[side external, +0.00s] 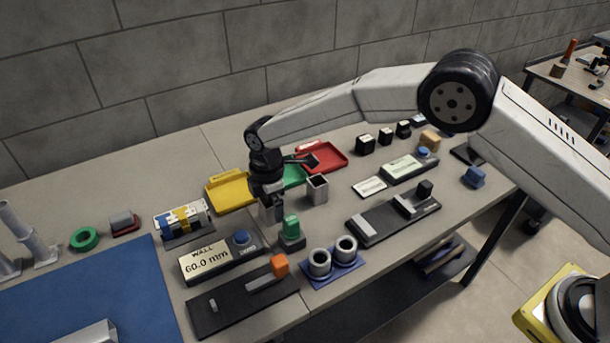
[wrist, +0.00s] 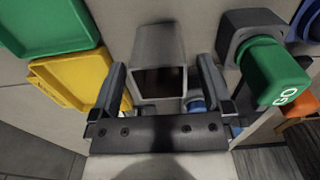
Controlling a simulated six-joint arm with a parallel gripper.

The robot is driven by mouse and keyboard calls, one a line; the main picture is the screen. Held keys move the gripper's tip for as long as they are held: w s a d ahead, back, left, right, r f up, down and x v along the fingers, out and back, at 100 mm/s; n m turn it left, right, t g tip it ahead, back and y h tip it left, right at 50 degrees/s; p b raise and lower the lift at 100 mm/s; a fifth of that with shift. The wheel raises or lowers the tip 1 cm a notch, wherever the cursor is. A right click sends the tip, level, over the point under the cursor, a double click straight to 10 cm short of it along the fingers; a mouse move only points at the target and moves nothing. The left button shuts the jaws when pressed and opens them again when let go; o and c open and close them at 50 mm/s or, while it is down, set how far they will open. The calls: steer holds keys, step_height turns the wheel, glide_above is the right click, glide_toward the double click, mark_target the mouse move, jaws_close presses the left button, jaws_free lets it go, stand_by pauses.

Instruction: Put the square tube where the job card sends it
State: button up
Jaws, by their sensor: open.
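The grey square tube (side external: 318,188) stands upright on the bench, its open dark end up. In the wrist view the tube (wrist: 160,48) appears ahead of and between the fingertips, its opening facing me. My gripper (side external: 270,212) is open and points down, left of the tube in the side view, with a gap between them; its two fingers also show in the wrist view (wrist: 162,88). A small white card (side external: 370,187) lies on the bench; it may be the job card, and its print is too small to read. Yellow (side external: 230,190), green (side external: 293,176) and red (side external: 328,160) trays lie behind.
A green GO button (side external: 291,228) stands close in front of my gripper. A gauge display (side external: 210,260) reads WALL 60.0 mm. A blue holder (side external: 333,272) carries two round cups. A black slide fixture (side external: 393,216) lies to the right. A blue mat (side external: 90,290) covers the front left.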

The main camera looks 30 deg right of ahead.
steer(key=shift+r, duration=2.85)
steer(key=shift+d, duration=0.1)
steer(key=s+d+r+m+t, duration=0.1)
steer(key=s+d+r+m, duration=0.1)
steer(key=s+d+m, duration=0.35)
steer(key=s+d+r+m, duration=0.2)
steer(key=d+m, duration=0.1)
steer(key=d, duration=0.6)
steer(key=s+d+m, duration=0.4)
steer(key=s+d, duration=0.1)
steer(key=s, duration=0.3)
steer(key=s+d+m+t, duration=0.1)
steer(key=s+d+m, duration=0.4)
steer(key=s, duration=0.4)
steer(key=shift+d+t, duration=0.3)
steer(key=shift+d, duration=0.35)
